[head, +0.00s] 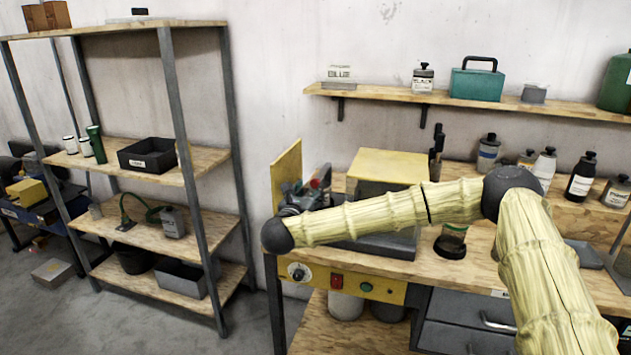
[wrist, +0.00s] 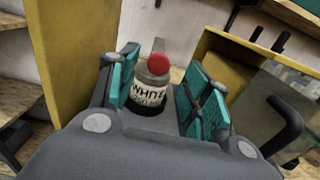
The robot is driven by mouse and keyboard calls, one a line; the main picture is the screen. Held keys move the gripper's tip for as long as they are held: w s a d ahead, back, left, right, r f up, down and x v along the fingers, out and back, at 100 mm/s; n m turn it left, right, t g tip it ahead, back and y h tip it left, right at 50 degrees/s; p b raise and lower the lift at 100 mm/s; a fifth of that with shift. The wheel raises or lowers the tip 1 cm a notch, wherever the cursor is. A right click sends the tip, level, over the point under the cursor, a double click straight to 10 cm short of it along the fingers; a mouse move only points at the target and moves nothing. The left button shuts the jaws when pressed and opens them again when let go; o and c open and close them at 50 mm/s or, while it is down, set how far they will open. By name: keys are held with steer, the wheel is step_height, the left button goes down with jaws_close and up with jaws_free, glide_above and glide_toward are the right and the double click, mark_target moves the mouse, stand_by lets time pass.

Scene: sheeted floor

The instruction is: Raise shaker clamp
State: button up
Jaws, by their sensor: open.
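A red ball knob (wrist: 158,64) sits at the top of a grey bottle labelled WHITE (wrist: 148,95) in the wrist view. A grey bar (wrist: 158,46) rises behind the knob. I cannot tell how knob, bar and bottle join, or which part is the shaker clamp. My gripper (wrist: 161,60) is open, its teal-padded fingers on either side of the bottle and knob, with a gap visible on the right. In the head view my gripper (head: 308,192) is at the bench's left end, where a small red spot (head: 315,183) shows; my arm hides much there.
An upright yellow panel (head: 286,178) stands close left of my gripper. A yellow-topped box (head: 390,167) stands to its right; a black handle (wrist: 287,125) shows on that side. Several bottles stand at the bench's back right. A shelf rack (head: 150,182) stands left across open floor.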

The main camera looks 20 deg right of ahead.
mark_target(314, 184)
steer(key=shift+p+x, duration=0.75)
steer(key=shift+x, duration=2.4)
